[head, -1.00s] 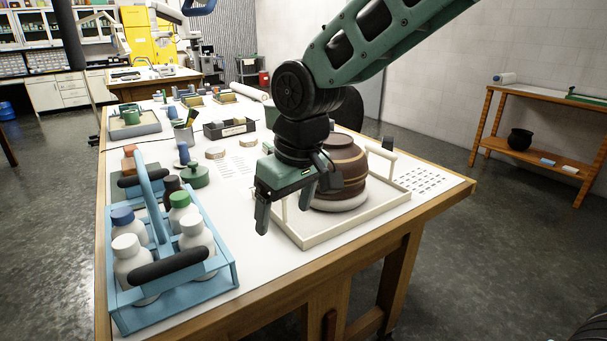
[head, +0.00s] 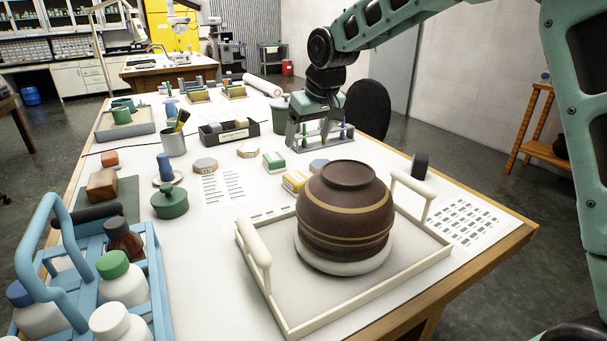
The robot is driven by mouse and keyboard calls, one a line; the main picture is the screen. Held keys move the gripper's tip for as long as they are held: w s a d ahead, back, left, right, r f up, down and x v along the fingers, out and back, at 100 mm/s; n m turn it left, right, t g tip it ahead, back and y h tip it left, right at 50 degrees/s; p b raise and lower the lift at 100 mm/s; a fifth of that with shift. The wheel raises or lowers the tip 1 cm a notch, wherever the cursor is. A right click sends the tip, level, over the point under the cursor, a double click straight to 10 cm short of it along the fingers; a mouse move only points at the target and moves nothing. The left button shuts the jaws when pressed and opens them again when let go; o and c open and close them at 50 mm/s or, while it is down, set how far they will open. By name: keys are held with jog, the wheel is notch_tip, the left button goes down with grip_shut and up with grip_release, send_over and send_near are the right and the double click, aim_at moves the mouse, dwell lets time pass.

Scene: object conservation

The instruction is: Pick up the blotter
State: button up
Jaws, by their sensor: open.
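I cannot tell for sure which thing is the blotter. A small dark upright block (head: 420,166) stands behind the right handle of the tray. A brown block (head: 102,186) lies on a green mat at the left, with a smaller reddish block (head: 110,159) behind it. A blue-topped piece (head: 165,168) stands on a white disc near a green lidded pot (head: 170,202). My gripper (head: 318,132) is open, pointing down at the far right part of the table, by a grey rack (head: 336,136) with upright pegs. It partly hides the rack.
A cream tray (head: 268,297) holds a large brown banded pot (head: 346,212) in front. A blue bottle carrier (head: 55,240) stands at the left. Small yellow (head: 294,181) and green (head: 274,161) boxes lie between pot and gripper. A dark-fronted box (head: 229,132) stands left of the gripper.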

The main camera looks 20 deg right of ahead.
jog(key=w+f, duration=0.1)
jog(key=p, duration=0.2)
send_near(297, 178)
jog(key=x, duration=0.5)
jog(key=shift+w+r, duration=0.15)
jog(key=shift+w, duration=0.1)
jog(key=shift+p+x, duration=1.25)
jog(key=shift+x, duration=1.6)
jog(key=shift+s+d, duration=0.1)
jog(key=shift+s, duration=0.1)
jog(key=c, duration=1.1)
